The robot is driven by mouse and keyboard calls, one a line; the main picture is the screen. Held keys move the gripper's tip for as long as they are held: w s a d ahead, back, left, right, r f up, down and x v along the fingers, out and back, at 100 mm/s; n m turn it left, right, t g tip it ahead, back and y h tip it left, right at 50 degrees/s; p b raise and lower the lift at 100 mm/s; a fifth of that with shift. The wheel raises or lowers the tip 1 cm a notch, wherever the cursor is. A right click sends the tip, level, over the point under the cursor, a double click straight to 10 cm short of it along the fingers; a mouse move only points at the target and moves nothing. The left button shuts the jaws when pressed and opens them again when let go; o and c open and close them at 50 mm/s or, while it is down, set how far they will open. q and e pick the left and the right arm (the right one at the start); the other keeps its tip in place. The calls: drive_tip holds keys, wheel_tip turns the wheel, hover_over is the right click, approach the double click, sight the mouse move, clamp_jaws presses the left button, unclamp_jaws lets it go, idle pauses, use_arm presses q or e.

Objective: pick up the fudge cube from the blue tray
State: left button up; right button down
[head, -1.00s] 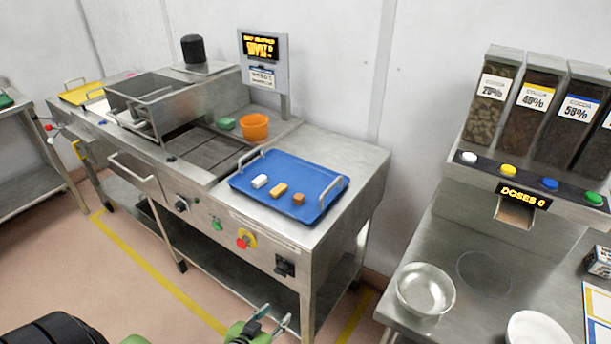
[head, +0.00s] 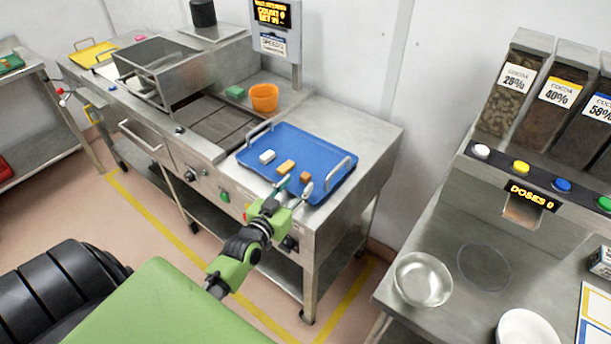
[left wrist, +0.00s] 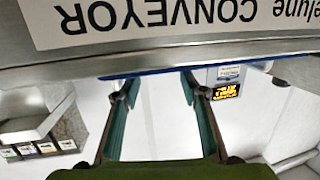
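The blue tray (head: 302,148) lies on the steel conveyor bench. On it, in a slanting row, are a white block (head: 267,156), a yellow-orange bar (head: 286,166) and a small brown cube (head: 305,176), which looks like the fudge cube. My left gripper (head: 294,188) is open and empty at the tray's front edge, its fingertips close to the brown cube in the head view. In the left wrist view its two fingers (left wrist: 160,84) stand apart with nothing between them, and only a blue edge (left wrist: 150,72) of the tray shows; the cube is hidden there. My right gripper is out of view.
The tray has raised metal handles at both ends. An orange tub (head: 264,97) and a green block (head: 235,92) stand behind it, near the display post (head: 275,35). A steel bowl (head: 423,279) sits on the right-hand counter below the cocoa dispensers.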

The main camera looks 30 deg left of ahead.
sight(305, 176)
use_arm(q)
drive_tip(key=w, duration=0.4)
drive_tip(key=w+f, duration=0.1)
drive_tip(key=w, duration=0.1)
drive_tip(key=shift+w+a+f+p, duration=0.1)
drive_tip(key=shift+w+a+p, duration=0.1)
drive_tip(key=shift+a+p, duration=0.15)
drive_tip(key=shift+s, duration=0.1)
drive_tip(key=c, duration=0.9)
